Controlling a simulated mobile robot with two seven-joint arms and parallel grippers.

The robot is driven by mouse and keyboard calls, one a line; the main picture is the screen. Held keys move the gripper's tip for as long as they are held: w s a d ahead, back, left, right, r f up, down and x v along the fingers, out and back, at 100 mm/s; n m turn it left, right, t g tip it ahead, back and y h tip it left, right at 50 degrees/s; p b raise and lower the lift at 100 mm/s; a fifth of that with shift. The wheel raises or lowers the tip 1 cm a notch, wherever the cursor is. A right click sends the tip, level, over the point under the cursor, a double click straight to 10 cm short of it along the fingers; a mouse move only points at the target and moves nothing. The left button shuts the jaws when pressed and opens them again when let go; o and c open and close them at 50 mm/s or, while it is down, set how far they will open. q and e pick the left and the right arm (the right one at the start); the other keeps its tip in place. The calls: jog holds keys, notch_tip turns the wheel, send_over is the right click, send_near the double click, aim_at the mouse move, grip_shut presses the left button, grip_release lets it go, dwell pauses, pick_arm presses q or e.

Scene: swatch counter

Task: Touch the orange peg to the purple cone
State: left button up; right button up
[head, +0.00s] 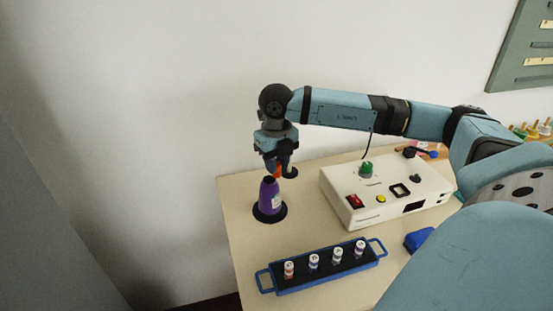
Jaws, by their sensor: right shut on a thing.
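The purple cone (268,199) stands upright on a black round base near the far left corner of the counter. My right gripper (281,173) points down just above the cone's dark top. It is shut on the orange peg (277,170), of which only a small orange-red part shows between the fingers. The peg's lower end is close to the cone's top; I cannot tell whether they touch. My left gripper is not in view.
A white box (340,205) with buttons and a green knob stands right of the cone. A blue tray (326,277) with several small bottles lies in front. A blue block (418,240) sits at the right. The counter (243,243) is bare left of the tray.

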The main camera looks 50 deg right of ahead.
jog(key=shift+f+b, duration=0.3)
jog(key=shift+f, duration=0.1)
dwell(0.7)
jog(key=shift+f, duration=0.1)
dwell(0.4)
jog(key=shift+s, duration=0.1)
dwell(0.6)
jog(key=shift+r+p, duration=0.6)
jog(key=shift+r, duration=0.6)
jog(key=shift+r+p, duration=0.75)
jog(key=shift+r, duration=0.5)
